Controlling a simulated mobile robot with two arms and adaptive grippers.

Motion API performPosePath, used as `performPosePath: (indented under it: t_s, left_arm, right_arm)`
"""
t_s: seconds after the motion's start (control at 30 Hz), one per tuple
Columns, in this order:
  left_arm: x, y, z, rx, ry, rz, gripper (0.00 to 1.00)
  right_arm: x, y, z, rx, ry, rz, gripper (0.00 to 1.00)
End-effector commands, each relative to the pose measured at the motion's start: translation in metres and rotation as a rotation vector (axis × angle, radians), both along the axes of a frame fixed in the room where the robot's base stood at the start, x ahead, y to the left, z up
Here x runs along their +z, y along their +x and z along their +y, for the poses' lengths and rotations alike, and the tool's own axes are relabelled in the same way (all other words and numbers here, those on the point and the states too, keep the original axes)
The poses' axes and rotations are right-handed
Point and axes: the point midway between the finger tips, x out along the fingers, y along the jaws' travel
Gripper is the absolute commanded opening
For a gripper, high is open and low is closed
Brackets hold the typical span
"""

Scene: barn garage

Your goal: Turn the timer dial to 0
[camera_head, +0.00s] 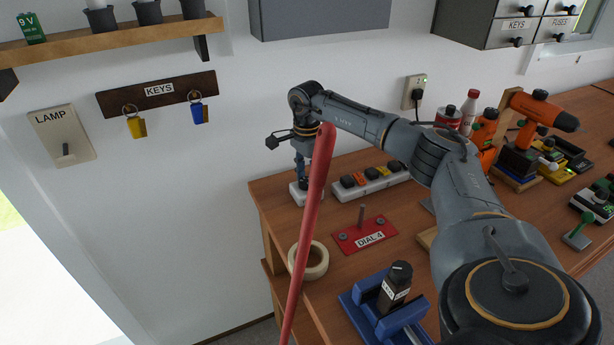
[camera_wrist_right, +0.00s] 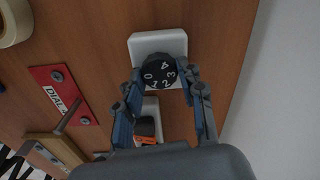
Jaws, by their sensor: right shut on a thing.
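The timer dial (camera_wrist_right: 160,66) is a round black knob with white digits on a white base plate (camera_wrist_right: 146,44). In the right wrist view 0, 2, 3 and 4 can be read on it; I cannot make out a pointer mark. My right gripper (camera_wrist_right: 166,84) has a finger on each side of the knob and is shut on it. In the head view the right gripper (camera_head: 301,165) points down at the back left corner of the bench, over the white base (camera_head: 300,193). The knob is mostly hidden there. My left gripper is not in view.
A power strip (camera_head: 372,184) and a red DIAL A plate (camera_head: 365,234) with an upright pin are close by. A tape roll (camera_head: 310,262), a blue holder (camera_head: 360,315) and a red pole (camera_head: 306,230) are in front. The wall is directly behind.

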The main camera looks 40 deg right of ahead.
Motion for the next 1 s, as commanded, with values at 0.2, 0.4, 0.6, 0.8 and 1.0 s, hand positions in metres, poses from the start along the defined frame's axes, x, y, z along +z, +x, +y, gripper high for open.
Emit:
performPosePath:
  t_s: [0.2,0.4,0.6,0.8,1.0]
  left_arm:
    - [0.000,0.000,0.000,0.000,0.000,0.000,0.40]
    - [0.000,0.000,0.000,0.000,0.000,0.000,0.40]
    - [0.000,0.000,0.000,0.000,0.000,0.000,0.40]
    - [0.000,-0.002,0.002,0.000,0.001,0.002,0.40]
    - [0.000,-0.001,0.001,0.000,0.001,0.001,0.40]
  right_arm:
    - [0.000,0.000,0.001,0.006,0.002,0.000,0.07]
    - [0.000,0.000,0.001,0.006,0.001,0.000,0.53]
    - [0.000,0.000,0.001,0.004,0.000,0.001,0.61]
    - [0.002,0.000,0.000,0.003,0.000,0.000,0.61]
    - [0.030,0.001,0.000,0.003,0.001,-0.004,0.61]
